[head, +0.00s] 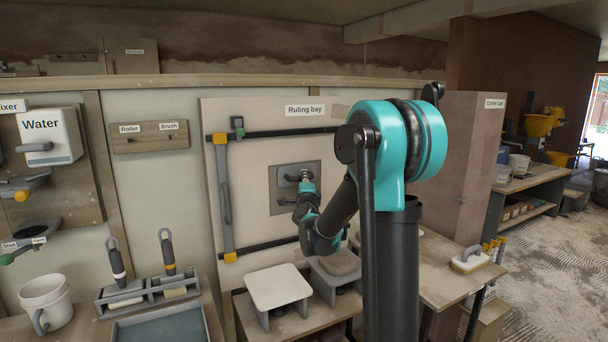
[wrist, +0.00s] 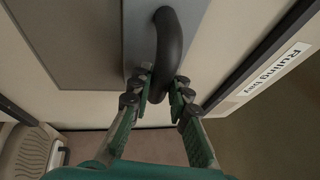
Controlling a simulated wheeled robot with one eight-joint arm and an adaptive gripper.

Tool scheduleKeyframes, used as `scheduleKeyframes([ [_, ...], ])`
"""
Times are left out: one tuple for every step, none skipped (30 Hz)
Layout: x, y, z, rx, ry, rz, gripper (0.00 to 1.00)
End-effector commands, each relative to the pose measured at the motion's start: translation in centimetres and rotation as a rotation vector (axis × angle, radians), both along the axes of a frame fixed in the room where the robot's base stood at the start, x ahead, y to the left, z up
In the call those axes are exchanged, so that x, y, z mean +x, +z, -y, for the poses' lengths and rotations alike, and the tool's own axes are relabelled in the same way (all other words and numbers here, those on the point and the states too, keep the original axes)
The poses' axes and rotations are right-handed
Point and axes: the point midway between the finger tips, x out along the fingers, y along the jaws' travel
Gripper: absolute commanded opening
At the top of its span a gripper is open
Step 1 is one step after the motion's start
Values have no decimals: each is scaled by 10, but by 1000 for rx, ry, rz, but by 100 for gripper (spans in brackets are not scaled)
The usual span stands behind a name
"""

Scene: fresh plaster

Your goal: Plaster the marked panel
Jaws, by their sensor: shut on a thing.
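The marked panel is most likely the grey-brown square (head: 285,203) on the pale board under the "Ruling bay" label; it also shows in the wrist view (wrist: 72,42). A grey flat-plated tool, seemingly a trowel (head: 284,173), lies over the panel's upper part, its plate facing the wall. Its dark curved handle (wrist: 170,42) stands out from the plate. My gripper (wrist: 160,90) is shut on this handle; in the head view my gripper (head: 305,186) is small and partly hidden. I cannot tell whether the plate touches the panel or bears plaster.
Dark rails (head: 275,134) run above and below the panel, with an upright bar (head: 225,195) at their left. A white-topped stand (head: 278,287) and a stand with a sponge-like block (head: 340,263) are below. Handled tools sit in a tray (head: 150,290) at left.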

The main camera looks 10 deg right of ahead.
Motion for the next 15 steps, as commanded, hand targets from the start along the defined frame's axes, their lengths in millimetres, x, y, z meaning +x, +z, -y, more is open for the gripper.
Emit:
scheduleKeyframes([
  [0, -4, 0, 0, 0, 0, 0],
  [0, -5, 0, 0, 0, 0, 0],
  [0, -7, 0, 0, 0, 0, 0],
  [0, -8, 0, 0, 0, 0, 0],
  [0, -8, 0, 0, 0, 0, 0],
  [0, -9, 0, 0, 0, 0, 0],
  [0, -10, 0, 0, 0, 0, 0],
  [0, -11, 0, 0, 0, 0, 0],
  [0, -12, 0, 0, 0, 0, 0],
  [0, -14, 0, 0, 0, 0, 0],
  [1, -16, 0, 0, 0, 0, 0],
  [1, -19, 0, 0, 0, 0, 0],
  [1, -22, 0, 0, 0, 0, 0],
  [1, -25, 0, 0, 0, 0, 0],
  [2, -28, 0, 0, 0, 0, 0],
])
